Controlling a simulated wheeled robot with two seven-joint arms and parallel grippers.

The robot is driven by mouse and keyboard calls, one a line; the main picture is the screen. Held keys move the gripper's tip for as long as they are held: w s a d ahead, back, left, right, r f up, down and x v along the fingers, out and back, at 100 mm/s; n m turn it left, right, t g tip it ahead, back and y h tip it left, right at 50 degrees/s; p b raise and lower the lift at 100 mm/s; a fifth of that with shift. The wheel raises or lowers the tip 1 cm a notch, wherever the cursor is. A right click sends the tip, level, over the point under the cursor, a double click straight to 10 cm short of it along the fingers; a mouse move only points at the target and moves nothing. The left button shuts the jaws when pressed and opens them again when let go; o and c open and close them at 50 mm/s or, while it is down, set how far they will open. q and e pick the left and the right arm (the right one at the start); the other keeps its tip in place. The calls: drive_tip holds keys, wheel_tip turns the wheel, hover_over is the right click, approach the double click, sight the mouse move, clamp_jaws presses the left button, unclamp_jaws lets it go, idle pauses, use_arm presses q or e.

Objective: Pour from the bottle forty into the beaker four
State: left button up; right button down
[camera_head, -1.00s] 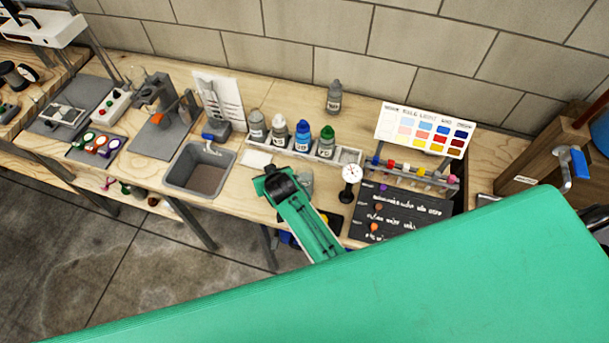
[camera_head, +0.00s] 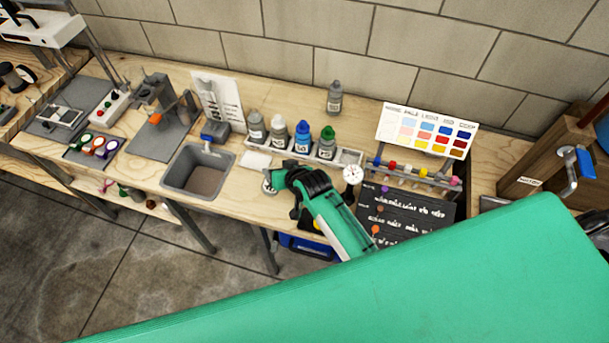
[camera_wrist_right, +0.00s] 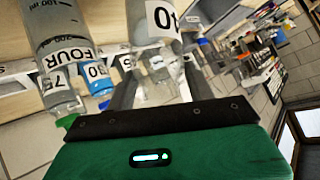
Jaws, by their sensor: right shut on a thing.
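In the right wrist view, a clear vessel with a FOUR label (camera_wrist_right: 62,52), the beaker four, stands at the left, apart from my fingers. A bottle with a white number label (camera_wrist_right: 162,18) sits between the fingers of my right gripper (camera_wrist_right: 158,88); the label looks like forty, turned over. My right gripper also shows in the head view (camera_head: 280,182), above the bench front; it is shut on this bottle. A small grey rounded thing (camera_head: 268,187) shows at its left there; I cannot tell which vessel it is. My left gripper is out of view.
Several labelled bottles stand in a white rack (camera_head: 347,158) behind the gripper; its right end is empty. A grey bottle (camera_head: 334,98) stands behind. A grey sink (camera_head: 180,185) is at the left.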

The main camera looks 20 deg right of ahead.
drive_tip(key=shift+s+d+r+m+t+y+b, duration=0.1)
drive_tip(key=shift+d+r+m+t+y+b, duration=0.4)
drive_tip(key=shift+d+r+b, duration=0.55)
drive_tip(key=y+b, duration=0.1)
drive_tip(key=b, duration=0.3)
drive_tip(key=d+m+t+y+b, duration=0.1)
drive_tip(key=y+b, duration=0.1)
drive_tip(key=b, duration=0.3)
drive_tip(key=shift+s+d+r+m, duration=0.2)
drive_tip(key=shift+r+m, duration=0.1)
drive_tip(key=shift+r, duration=0.1)
drive_tip(key=shift+d+r+m+t+y+b, duration=0.15)
drive_tip(key=shift+m+t+y+b, duration=0.2)
drive_tip(key=shift+b, duration=1.05)
drive_tip(key=shift+a+r+m+t+y+b, duration=0.1)
drive_tip(key=shift+m+t+y+b, duration=0.25)
drive_tip(key=shift+b, duration=1.1)
drive_tip(key=shift+d+r+m+t+y+b, duration=0.15)
drive_tip(key=shift+m+y+b, duration=0.3)
drive_tip(key=shift+b, duration=0.95)
idle(0.3)
drive_tip(key=shift+b, duration=0.55)
idle(0.5)
